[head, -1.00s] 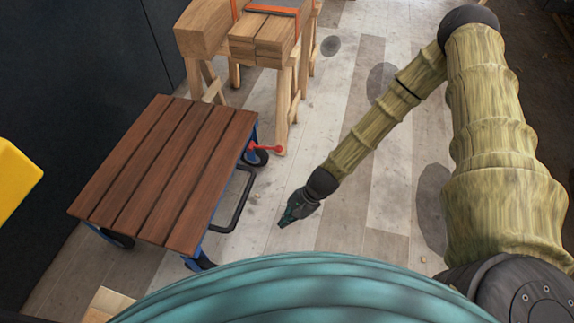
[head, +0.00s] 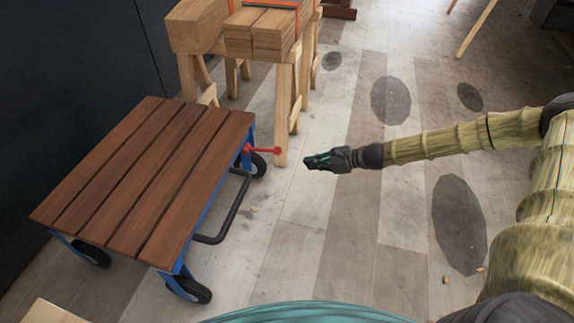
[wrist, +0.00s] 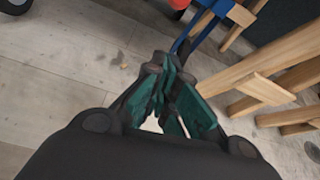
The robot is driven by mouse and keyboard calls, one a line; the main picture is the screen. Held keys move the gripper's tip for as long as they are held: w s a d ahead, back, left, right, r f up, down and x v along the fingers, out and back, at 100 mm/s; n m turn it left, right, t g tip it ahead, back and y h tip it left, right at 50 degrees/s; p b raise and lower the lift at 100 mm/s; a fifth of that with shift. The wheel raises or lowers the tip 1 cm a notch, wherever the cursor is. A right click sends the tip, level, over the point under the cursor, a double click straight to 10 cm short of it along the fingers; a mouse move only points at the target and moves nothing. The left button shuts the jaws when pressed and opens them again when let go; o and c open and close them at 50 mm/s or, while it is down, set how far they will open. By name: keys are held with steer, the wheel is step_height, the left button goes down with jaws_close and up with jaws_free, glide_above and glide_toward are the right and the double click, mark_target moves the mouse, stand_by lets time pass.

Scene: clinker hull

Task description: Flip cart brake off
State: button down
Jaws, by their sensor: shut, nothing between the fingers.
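The cart (head: 140,180) stands at the left in the head view, with a brown slatted deck, a blue frame and black wheels. Its red brake lever (head: 262,150) sticks out to the right from the cart's far right corner, roughly level, with a ball end. My gripper (head: 308,162) is shut and empty, a short way right of the lever's ball and apart from it. In the wrist view my gripper's green fingers (wrist: 170,95) are together. A small red piece (wrist: 180,4) shows at the top edge there, probably part of the lever.
A black bar handle (head: 232,215) juts from the cart's right side. A wooden trestle (head: 283,100) bearing strapped timber (head: 258,35) stands behind the lever. Dark patches mark the plank floor (head: 400,220), which is free right of the cart.

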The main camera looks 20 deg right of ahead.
stand_by(0.3)
steer(key=w+a+b, duration=0.5)
steer(key=a+b, duration=0.1)
steer(key=a, duration=0.1)
steer(key=shift+w+a+f, duration=0.15)
steer(key=shift+a+f, duration=0.1)
steer(key=shift+a, duration=0.15)
stand_by(0.5)
steer(key=shift+d+r, duration=0.1)
steer(key=shift+r, duration=0.05)
stand_by(0.4)
